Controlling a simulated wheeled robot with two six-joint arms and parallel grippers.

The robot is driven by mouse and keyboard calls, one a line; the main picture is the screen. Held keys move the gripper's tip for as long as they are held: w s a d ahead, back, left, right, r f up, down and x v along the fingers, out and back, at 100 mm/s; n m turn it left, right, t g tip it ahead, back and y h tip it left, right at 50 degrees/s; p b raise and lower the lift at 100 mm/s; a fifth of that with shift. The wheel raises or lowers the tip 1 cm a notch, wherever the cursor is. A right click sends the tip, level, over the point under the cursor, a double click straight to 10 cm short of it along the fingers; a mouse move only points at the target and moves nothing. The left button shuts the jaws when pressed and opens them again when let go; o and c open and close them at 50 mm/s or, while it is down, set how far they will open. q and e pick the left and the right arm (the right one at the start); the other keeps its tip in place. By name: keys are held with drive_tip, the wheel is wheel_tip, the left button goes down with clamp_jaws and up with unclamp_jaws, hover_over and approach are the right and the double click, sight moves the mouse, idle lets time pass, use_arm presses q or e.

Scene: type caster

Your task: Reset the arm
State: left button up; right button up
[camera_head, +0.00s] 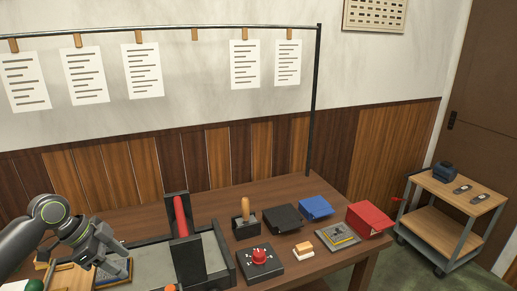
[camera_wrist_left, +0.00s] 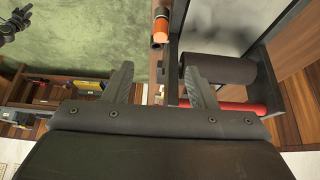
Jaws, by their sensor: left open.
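My left arm comes in from the left in the head view. Its gripper (camera_head: 106,262) is open and hangs over the left part of the wooden table, close to a framed tray with a blue-grey inside (camera_head: 113,273). In the left wrist view its two dark fingers (camera_wrist_left: 158,84) are spread apart with nothing between them. A dark part that looks like my right gripper (camera_wrist_left: 16,22) shows at the top left corner of the left wrist view; its jaws are too small to read.
A press with a red roller (camera_head: 181,216) stands beside the left gripper. A red-knobbed box (camera_head: 260,258), a wooden-handled stamp (camera_head: 245,212), and black, blue (camera_head: 315,208) and red boxes (camera_head: 369,219) fill the table's right. Papers hang from a rail behind. A cart (camera_head: 450,190) stands right.

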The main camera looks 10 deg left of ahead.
use_arm(q)
drive_tip(key=s+d+f+n+y, duration=0.1)
drive_tip(key=s+d+f+n, duration=0.1)
drive_tip(key=s+d+f, duration=0.45)
drive_tip(key=s+d+f+n+y, duration=0.1)
drive_tip(key=s+f, duration=0.3)
drive_tip(key=f, duration=0.6)
drive_tip(key=s+d+n+y, duration=0.3)
drive_tip(key=s+n+y, duration=0.2)
drive_tip(key=s+n, duration=0.65)
wheel_tip(320, 180, down, 27)
drive_tip(key=s+a+m+b, duration=0.1)
drive_tip(key=s+a+m, duration=0.1)
drive_tip(key=s, duration=0.1)
drive_tip(key=s+d+f+g+h+b, duration=0.1)
drive_tip(key=s+d+f+g, duration=0.1)
drive_tip(key=s+f, duration=1.3)
wheel_tip(320, 180, down, 2)
drive_tip(key=shift+b, duration=0.3)
